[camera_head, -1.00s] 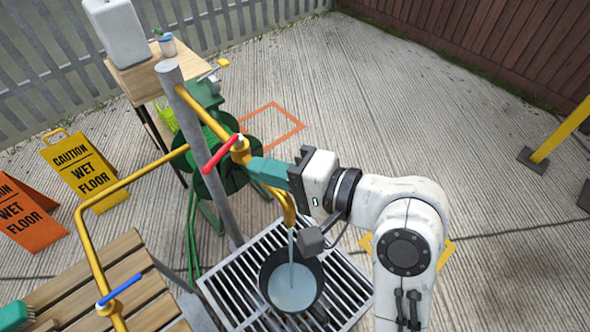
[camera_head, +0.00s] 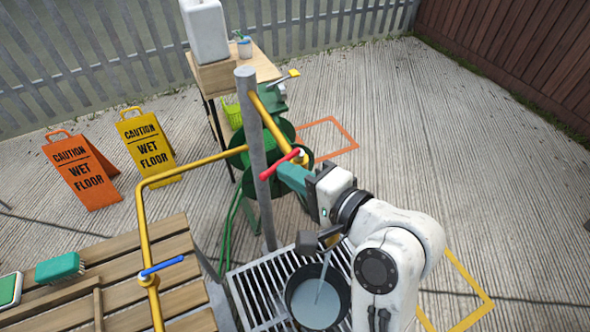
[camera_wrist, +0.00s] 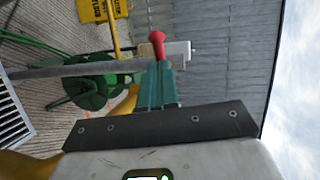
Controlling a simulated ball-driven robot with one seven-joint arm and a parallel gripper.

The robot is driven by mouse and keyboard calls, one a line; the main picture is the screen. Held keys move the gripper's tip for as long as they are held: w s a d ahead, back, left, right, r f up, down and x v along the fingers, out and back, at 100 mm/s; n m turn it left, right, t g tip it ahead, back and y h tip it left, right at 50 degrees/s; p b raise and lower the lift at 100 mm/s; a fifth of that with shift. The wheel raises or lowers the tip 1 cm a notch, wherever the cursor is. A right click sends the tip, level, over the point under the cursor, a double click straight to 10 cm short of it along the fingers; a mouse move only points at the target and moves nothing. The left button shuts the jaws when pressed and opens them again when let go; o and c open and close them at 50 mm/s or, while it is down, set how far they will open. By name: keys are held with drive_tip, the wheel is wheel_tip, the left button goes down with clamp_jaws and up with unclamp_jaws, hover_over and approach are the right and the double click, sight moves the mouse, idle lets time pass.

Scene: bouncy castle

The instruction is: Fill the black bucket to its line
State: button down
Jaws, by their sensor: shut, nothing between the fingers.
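The black bucket (camera_head: 345,284) stands on the metal grate, with pale bluish water (camera_head: 316,303) in it. A water stream (camera_head: 323,277) falls into it from above; the spout outlet is mostly hidden behind my arm. I cannot make out the bucket's line. The red lever (camera_head: 271,173) sits on the yellow pipe by the grey post. My gripper (camera_head: 281,169) is shut and empty, its teal fingers close beside the lever; I cannot tell whether they touch. In the wrist view the lever's red end (camera_wrist: 157,42) shows just beyond the fingers (camera_wrist: 158,90).
The grey post (camera_head: 258,160) and yellow pipe (camera_head: 144,225) stand close to my arm. A blue lever (camera_head: 162,265) is on the lower pipe. A slatted bench (camera_head: 185,295) with a green brush (camera_head: 60,268) is at lower left. Open concrete lies to the right.

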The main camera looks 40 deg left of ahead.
drive_tip(key=a+p, duration=0.1)
drive_tip(key=s+a+m+t+p, duration=0.1)
drive_tip(key=p, duration=0.1)
drive_tip(key=shift+s+p, duration=0.1)
drive_tip(key=shift+p, duration=0.2)
idle(0.3)
